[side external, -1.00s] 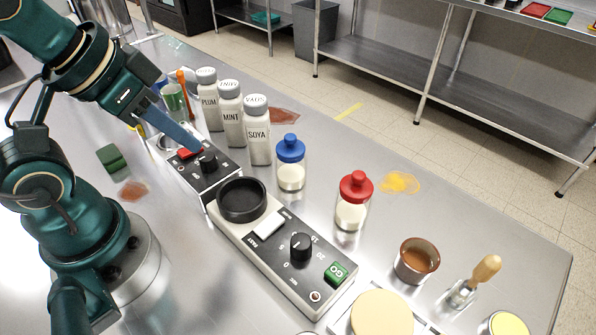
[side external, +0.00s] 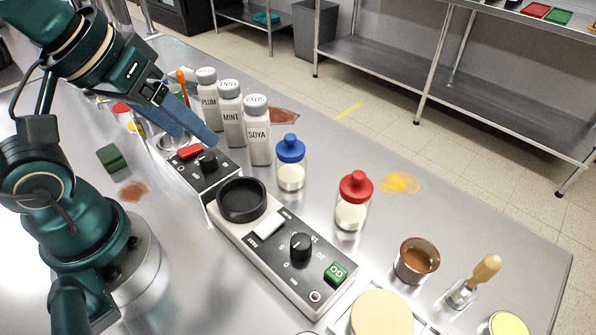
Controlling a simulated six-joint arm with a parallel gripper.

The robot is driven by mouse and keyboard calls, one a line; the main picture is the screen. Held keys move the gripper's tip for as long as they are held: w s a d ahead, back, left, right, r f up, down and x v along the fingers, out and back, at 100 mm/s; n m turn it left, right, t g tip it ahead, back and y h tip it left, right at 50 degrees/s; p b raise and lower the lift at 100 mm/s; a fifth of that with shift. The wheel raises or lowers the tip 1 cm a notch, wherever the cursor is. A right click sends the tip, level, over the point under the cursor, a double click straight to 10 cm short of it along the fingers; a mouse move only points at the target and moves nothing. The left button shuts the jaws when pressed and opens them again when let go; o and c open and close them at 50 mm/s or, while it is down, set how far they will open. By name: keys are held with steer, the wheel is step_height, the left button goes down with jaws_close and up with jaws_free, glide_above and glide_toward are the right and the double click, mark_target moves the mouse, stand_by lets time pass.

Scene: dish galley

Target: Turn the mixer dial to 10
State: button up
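A long grey control unit (side external: 232,229) carries a black dial (side external: 300,247) with number marks around it, a white switch (side external: 269,224) and a green GO button (side external: 336,272). A smaller black panel (side external: 188,174) behind it carries another black dial (side external: 208,159) and a red switch (side external: 190,151). I cannot tell which unit is the mixer, and neither dial's setting reads clearly. My gripper (side external: 203,136), with blue fingers, is just above and behind the small panel's dial, apart from it. It holds nothing visible. The finger gap is unclear from this angle.
White shakers labelled PLUM (side external: 208,98), MINT (side external: 231,115) and SOYA (side external: 257,133) stand close beside the small panel. A blue-lidded jar (side external: 290,163) and a red-lidded jar (side external: 354,200) stand behind the long unit. A black ring (side external: 242,198) sits on its left end.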

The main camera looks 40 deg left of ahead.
steer(key=w+d+r+n+g, duration=0.1)
steer(key=w+d+r+n, duration=0.15)
steer(key=n, duration=0.25)
steer(key=n+g, duration=0.3)
steer(key=g, duration=0.2)
glide_above(302, 241)
steer(key=f, duration=0.9)
steer(key=shift+w+f, duration=0.1)
steer(key=shift+w, duration=0.1)
steer(key=shift+s+d+f, duration=0.1)
steer(key=shift+s+f, duration=0.05)
steer(key=shift+f, duration=2.4)
jaws_close()
